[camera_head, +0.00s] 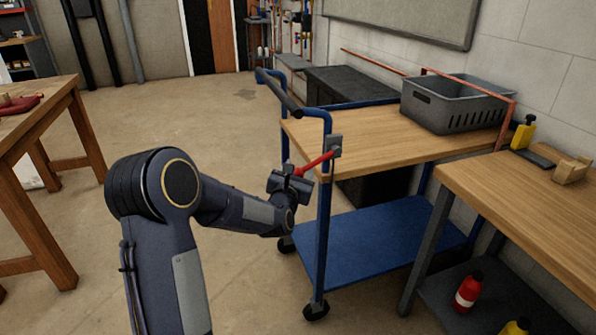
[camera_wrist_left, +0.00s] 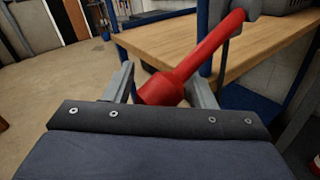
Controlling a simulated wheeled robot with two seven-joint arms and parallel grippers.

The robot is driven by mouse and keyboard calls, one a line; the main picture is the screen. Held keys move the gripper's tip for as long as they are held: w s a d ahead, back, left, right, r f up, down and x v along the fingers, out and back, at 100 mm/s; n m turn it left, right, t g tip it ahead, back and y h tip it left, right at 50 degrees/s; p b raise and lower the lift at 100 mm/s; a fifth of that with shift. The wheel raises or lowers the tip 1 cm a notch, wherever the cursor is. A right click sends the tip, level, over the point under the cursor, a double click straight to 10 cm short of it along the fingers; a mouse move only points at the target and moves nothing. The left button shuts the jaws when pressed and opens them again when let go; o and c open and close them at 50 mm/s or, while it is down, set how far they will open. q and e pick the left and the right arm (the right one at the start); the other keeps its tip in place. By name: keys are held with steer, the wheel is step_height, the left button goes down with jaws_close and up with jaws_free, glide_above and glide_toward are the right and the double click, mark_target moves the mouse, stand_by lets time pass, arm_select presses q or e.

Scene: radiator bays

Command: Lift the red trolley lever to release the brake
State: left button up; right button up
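The red lever (camera_head: 316,163) is fixed to a grey bracket (camera_head: 335,147) on the corner post of the blue trolley (camera_head: 375,240). It slopes down to the left from the bracket. My left gripper (camera_head: 294,176) is at the lever's lower free end. In the left wrist view, the thick end of the red lever (camera_wrist_left: 160,90) lies between the two fingers of my left gripper (camera_wrist_left: 160,88). The fingers are apart, with a gap on the left side; contact on the right side is unclear. My right gripper is not in view.
A grey crate (camera_head: 452,105) stands on the trolley's wooden top (camera_head: 365,137). The trolley's push handle (camera_head: 278,92) rises beside my gripper. A workbench (camera_head: 530,200) stands close at the right, a wooden table (camera_head: 40,120) at the left. The floor between is clear.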

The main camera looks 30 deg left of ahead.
arm_select(q)
jaws_close()
steer(key=shift+r, duration=0.15)
